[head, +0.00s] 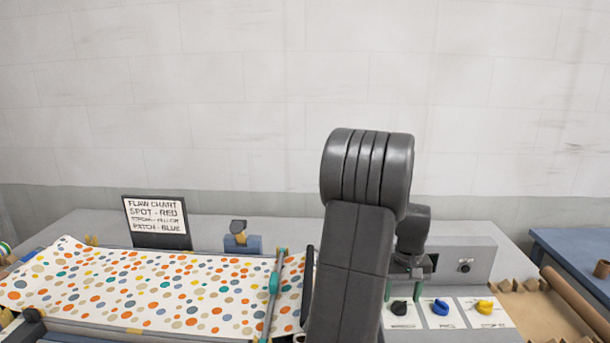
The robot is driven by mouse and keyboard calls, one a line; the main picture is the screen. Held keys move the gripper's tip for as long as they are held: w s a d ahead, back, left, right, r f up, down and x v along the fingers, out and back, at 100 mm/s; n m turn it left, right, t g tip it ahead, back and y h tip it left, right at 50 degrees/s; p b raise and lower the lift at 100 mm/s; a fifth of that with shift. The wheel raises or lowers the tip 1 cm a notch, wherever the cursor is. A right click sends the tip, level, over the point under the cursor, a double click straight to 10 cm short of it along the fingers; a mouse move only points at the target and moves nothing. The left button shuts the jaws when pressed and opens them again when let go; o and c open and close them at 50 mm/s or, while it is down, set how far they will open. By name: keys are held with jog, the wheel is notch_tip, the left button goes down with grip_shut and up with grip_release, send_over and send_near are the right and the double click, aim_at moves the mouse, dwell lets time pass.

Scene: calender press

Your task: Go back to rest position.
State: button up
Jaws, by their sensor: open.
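My gripper (411,282) is partly hidden behind my dark arm, which rises through the middle of the head view. Its greenish fingers are apart, with nothing seen between them. It hangs above the back of the control panel, near the black knob (399,308). A blue knob (440,307) and a yellow knob (484,306) stand to the right on white labels. A grey box (480,250) with a small dark knob is just right of the gripper.
Spotted sheet (150,285) covers the left, crossed by a teal-fitted bar (273,284). Behind it stand a flaw chart (156,215) and a small blue device (242,243). A cardboard tray (535,312) and blue table (570,255) are right. Space above the bench is open.

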jog(key=shift+s+r, duration=0.1)
jog(key=shift+r, duration=2.65)
